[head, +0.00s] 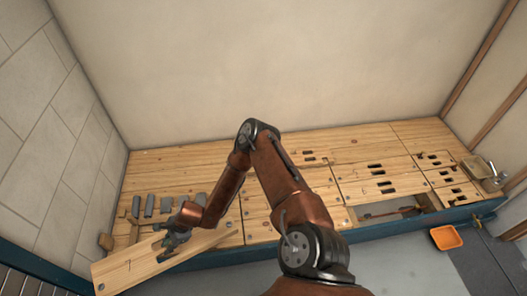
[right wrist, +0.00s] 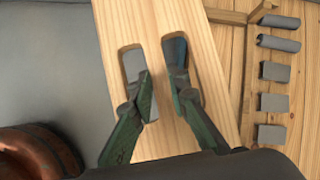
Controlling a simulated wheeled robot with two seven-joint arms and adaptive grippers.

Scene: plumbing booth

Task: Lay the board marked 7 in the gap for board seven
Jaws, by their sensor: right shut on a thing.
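A long pale wooden board (head: 125,272) is held tilted at the left front of the bench, partly past its front edge. It also fills the middle of the right wrist view (right wrist: 160,25). No number is readable on it. My right gripper (head: 176,243) has its fingers in the board's two slots and is shut on the strip between them, as the right wrist view (right wrist: 168,88) shows. An open gap (head: 378,208) with a pipe inside lies in the bench's right front. I cannot read which board it belongs to. My left gripper is not in view.
Several grey pieces (head: 149,205) lie on the bench's left part, close to the board. Slotted boards (head: 370,177) cover the bench's right part. A metal tap (head: 492,177) stands at the right end. An orange tray (head: 446,238) is on the floor. Walls close the back and left.

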